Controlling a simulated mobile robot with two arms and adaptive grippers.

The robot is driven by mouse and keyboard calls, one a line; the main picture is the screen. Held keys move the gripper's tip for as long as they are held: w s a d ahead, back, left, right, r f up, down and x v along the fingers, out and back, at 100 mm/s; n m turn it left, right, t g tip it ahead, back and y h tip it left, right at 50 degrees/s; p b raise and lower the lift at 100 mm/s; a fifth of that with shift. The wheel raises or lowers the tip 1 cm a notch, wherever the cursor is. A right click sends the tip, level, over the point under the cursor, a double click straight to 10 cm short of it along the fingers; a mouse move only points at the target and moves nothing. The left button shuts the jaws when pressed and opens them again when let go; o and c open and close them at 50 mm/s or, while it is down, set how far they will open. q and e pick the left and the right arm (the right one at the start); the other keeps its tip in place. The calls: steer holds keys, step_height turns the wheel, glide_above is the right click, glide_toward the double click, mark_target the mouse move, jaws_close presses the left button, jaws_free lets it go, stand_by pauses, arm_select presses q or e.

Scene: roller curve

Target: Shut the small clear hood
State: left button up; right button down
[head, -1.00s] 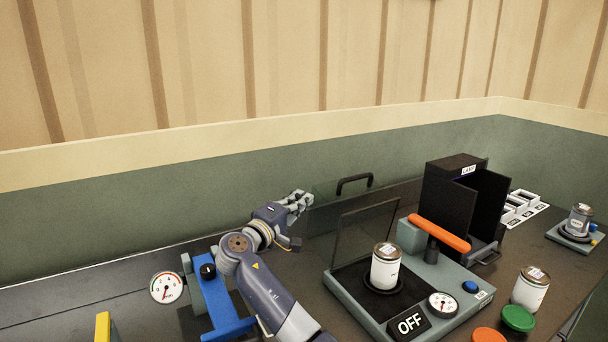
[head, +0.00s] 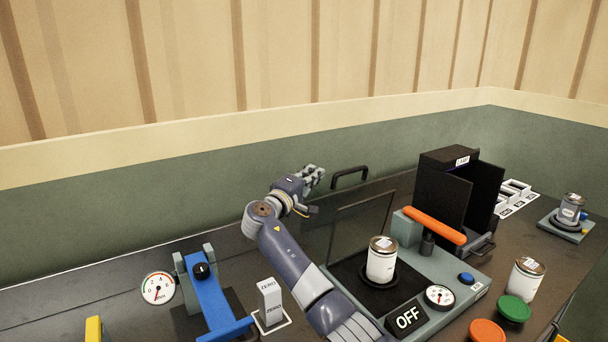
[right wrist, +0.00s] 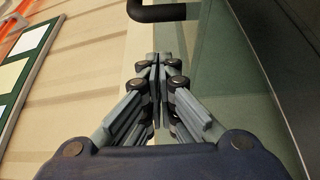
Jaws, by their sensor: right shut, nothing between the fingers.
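The small clear hood (head: 362,222) stands raised at the left and back of the grey-green device (head: 440,295). Its see-through panels have thin dark edges, and a black handle (head: 350,176) shows at the back. My right gripper (head: 316,172) is shut and empty, just left of the handle with a small gap in the head view. In the right wrist view my closed fingers (right wrist: 158,62) point up the picture. The black handle (right wrist: 165,12) crosses above them, and a clear panel (right wrist: 250,75) lies to their right. My left gripper is not in view.
A labelled can (head: 382,262) stands on the device, beside an orange lever (head: 435,227) and an OFF sign (head: 407,317). A black box (head: 445,190) stands behind. A blue clamp (head: 208,295) and a white ZERO block (head: 269,300) are left of my arm.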

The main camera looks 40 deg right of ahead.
steer(key=shift+s+r+p, duration=0.25)
steer(key=shift+s+p, duration=0.2)
steer(key=shift+s, duration=0.55)
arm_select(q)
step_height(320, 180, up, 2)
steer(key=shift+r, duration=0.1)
arm_select(e)
steer(key=shift+s+f, duration=0.25)
steer(key=shift+s, duration=0.15)
